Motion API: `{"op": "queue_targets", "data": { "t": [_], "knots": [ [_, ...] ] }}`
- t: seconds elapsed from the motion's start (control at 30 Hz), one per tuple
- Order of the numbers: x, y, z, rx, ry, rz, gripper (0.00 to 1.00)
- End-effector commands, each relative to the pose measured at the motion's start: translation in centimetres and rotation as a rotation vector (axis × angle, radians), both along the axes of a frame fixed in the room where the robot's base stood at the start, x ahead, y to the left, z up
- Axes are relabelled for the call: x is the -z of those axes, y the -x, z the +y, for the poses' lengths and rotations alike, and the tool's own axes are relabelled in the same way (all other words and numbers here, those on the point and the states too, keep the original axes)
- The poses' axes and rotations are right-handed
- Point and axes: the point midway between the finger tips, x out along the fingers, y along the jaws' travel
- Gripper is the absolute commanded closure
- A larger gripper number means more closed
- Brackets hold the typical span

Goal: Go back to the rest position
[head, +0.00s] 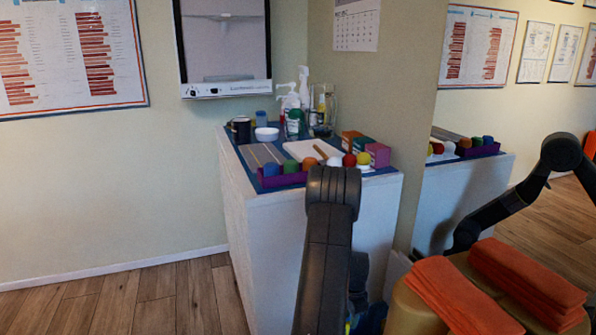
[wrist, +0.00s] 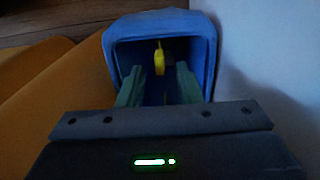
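My gripper (wrist: 159,84) shows in the wrist view as two greenish fingers standing wide apart, with nothing held between them. It points into the mouth of a blue open container (wrist: 113,50), and the fingertips overlap its opening. A yellow thing (wrist: 159,60) shows inside the container, beyond the fingertips; I cannot tell what it is. In the head view my arm rises in front of the counter and folds down behind itself, so the gripper is hidden there. A bit of the blue container (head: 373,318) shows low beside the arm.
A white counter (head: 262,235) holds a purple tray (head: 280,181) with coloured balls, bottles and boxes. Orange towels (head: 460,295) lie at the lower right. A wall mirror (head: 425,205) reflects counter and arm. Wood floor (head: 130,300) is clear at left.

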Motion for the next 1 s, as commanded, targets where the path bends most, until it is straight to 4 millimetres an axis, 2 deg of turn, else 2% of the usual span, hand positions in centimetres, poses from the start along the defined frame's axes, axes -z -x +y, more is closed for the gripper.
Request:
{"op": "queue_targets", "data": {
  "t": [0.03, 0.2, 0.67, 0.87, 1.0],
  "knots": [
    [1.1, 0.0, 0.0, 0.0, 0.0, 0.0, 0.68],
    [2.4, 0.0, 0.0, 0.0, 0.0, 0.0, 0.68],
    [2.7, 0.0, 0.0, 0.0, 0.0, -0.001, 0.68],
    [1.3, -0.1, 0.0, 0.0, 0.0, -0.002, 0.68],
    [-1.2, -0.1, 0.0, 0.0, 0.001, -0.004, 0.68]
  ]
}}
